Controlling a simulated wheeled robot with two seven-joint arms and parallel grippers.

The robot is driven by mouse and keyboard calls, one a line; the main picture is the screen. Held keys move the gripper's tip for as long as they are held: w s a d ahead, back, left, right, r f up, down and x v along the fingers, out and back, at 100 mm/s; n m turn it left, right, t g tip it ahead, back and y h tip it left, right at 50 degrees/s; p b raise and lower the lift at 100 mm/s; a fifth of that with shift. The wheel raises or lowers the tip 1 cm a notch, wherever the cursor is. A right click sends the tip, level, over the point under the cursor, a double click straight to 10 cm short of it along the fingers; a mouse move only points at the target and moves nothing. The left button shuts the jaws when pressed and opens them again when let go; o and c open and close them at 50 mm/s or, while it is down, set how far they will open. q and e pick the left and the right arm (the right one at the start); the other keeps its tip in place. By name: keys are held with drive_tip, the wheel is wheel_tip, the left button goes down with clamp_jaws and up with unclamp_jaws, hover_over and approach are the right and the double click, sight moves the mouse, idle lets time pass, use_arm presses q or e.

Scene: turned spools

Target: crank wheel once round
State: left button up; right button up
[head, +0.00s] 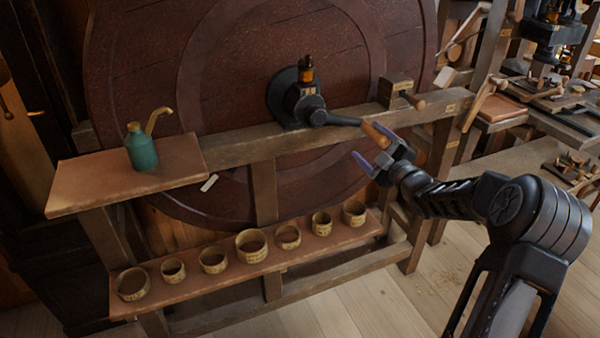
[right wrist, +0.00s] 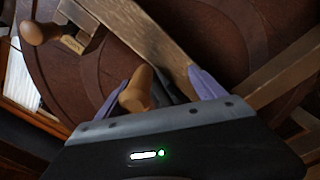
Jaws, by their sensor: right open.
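The large dark red wooden wheel (head: 140,70) stands upright behind a timber frame. At its middle is a black metal hub (head: 291,98) with a crank arm (head: 343,120) pointing right, ending in a turned wooden handle (head: 376,135). My right gripper (head: 371,147) is open at the handle. In the right wrist view, the handle (right wrist: 138,92) shows between the purple fingers of the gripper (right wrist: 160,80), closer to the left finger. I cannot tell whether they touch. My left gripper is not in view.
A green oil can (head: 142,152) stands on the left shelf. Several small round wooden cups (head: 251,246) line the lower shelf (head: 195,281). A wooden block with a knob (head: 397,94) sits on the beam right of the hub. A cluttered workbench (head: 560,110) is at right.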

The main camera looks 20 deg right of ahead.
drive_tip(key=a+f+m+p, duration=0.5)
drive_tip(key=f+p, duration=0.1)
drive_tip(key=a+m+b, duration=0.5)
drive_tip(key=a+m, duration=0.7)
drive_tip(key=a, duration=0.4)
drive_tip(key=shift+w+r+m, duration=0.15)
drive_tip(key=shift+m, duration=0.15)
drive_tip(key=shift+d, duration=0.25)
idle(0.3)
drive_tip(key=s, duration=1.1)
